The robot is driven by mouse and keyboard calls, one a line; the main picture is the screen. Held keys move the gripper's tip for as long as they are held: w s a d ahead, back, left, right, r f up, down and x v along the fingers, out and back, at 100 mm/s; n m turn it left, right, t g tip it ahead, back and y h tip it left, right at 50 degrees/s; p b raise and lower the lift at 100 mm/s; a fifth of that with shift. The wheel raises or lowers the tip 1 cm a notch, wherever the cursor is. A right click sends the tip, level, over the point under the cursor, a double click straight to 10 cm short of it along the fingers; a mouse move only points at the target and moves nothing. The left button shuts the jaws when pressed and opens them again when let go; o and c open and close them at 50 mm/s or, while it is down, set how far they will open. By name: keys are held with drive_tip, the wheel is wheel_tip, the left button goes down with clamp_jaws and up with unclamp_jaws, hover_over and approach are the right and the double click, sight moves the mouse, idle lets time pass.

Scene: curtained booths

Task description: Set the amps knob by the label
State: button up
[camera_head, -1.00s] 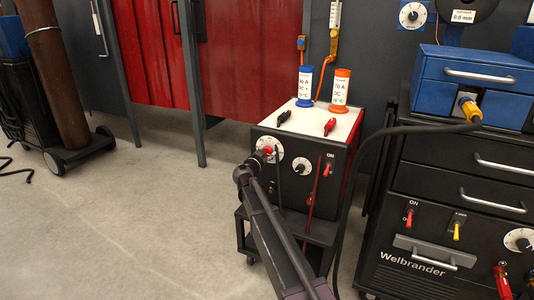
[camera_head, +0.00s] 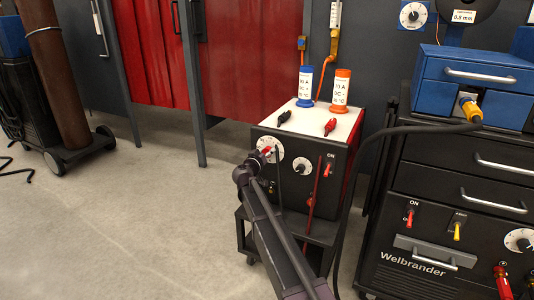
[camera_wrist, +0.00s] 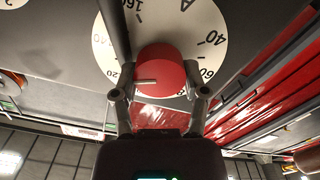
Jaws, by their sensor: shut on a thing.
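The amps dial (camera_head: 277,141) is a white disc on the black front of a welding machine (camera_head: 330,190). Its red knob (camera_wrist: 160,72) fills the middle of the wrist view, where the dial (camera_wrist: 210,22) carries an "A" and numbers such as 40 and 60. My gripper (camera_wrist: 158,92) is shut on the knob, one finger on each side. A blue-capped tube (camera_head: 305,86) and an orange-capped tube (camera_head: 341,90) on the machine carry white labels; both mention A and DC, with figures too small to read surely.
A smaller white dial (camera_head: 302,168) and a red ON switch (camera_head: 328,169) sit right of the amps dial. Black (camera_head: 284,117) and red (camera_head: 330,127) clamps lie on top. A dark Welbrander cabinet (camera_head: 440,190) stands right.

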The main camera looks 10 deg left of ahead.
drive_tip(key=n, duration=0.7)
drive_tip(key=shift+w+f, duration=0.1)
drive_tip(key=shift+w, duration=0.05)
drive_tip(key=n, duration=0.6)
drive_tip(key=shift+a+f+n, duration=0.1)
drive_tip(key=shift+n, duration=0.3)
drive_tip(key=n, duration=0.6)
drive_tip(key=shift+f+b, duration=0.1)
drive_tip(key=shift+b, duration=0.2)
drive_tip(key=n, duration=0.6)
drive_tip(key=shift+n, duration=0.4)
drive_tip(key=o, duration=1.1)
drive_tip(key=shift+f, duration=0.1)
drive_tip(key=shift+o, duration=0.2)
drive_tip(key=shift+s, duration=0.2)
